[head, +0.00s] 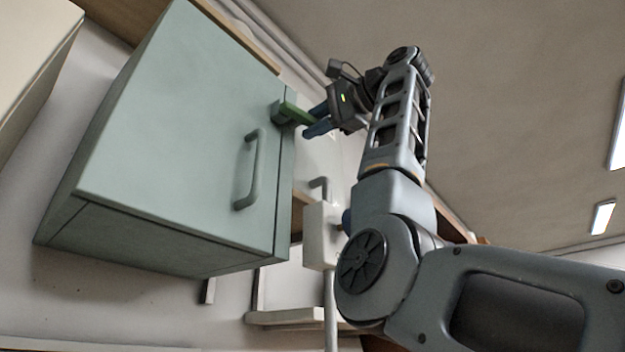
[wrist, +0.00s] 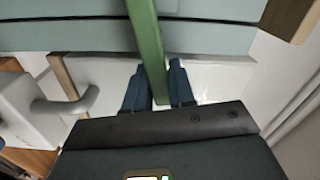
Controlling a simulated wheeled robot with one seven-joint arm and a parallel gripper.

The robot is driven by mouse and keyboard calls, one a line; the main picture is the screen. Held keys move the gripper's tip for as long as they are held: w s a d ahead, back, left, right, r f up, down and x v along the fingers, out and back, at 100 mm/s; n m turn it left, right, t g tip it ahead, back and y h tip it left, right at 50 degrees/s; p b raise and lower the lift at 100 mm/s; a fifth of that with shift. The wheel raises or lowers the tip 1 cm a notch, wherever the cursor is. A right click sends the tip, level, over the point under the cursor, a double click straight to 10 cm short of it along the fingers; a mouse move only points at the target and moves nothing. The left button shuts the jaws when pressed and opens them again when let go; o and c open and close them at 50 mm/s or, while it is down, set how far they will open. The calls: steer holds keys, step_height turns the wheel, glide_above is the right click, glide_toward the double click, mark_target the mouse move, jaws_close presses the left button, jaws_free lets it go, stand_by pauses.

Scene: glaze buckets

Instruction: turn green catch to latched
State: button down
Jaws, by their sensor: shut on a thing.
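The green catch (head: 291,113) is a bar mounted near the right edge of the pale green cabinet (head: 170,130) in the head view, above the cabinet's handle. In the wrist view the green catch (wrist: 147,45) runs from the top edge down between my fingers. My gripper (head: 314,120) is at the catch's outer end. In the wrist view my gripper (wrist: 160,88) has its two blue fingers on either side of the bar, shut on it. The catch's mount is out of the wrist view.
A grey-green bar handle (head: 248,170) stands out from the cabinet face below the catch. A white box (head: 320,235) with a grey lever is on the wall at right. A cream cabinet (head: 30,55) is at the far left.

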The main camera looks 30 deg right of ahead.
steer(key=shift+d+f+m, duration=0.1)
steer(key=shift+f+m, duration=0.3)
steer(key=shift+m, duration=0.8)
steer(key=c, duration=1.3)
jaws_free()
steer(key=shift+s, duration=0.1)
steer(key=b+v, duration=0.2)
steer(key=v, duration=0.5)
steer(key=shift+s+d+b, duration=0.15)
steer(key=shift+s+b, duration=0.1)
steer(key=shift+b, duration=0.15)
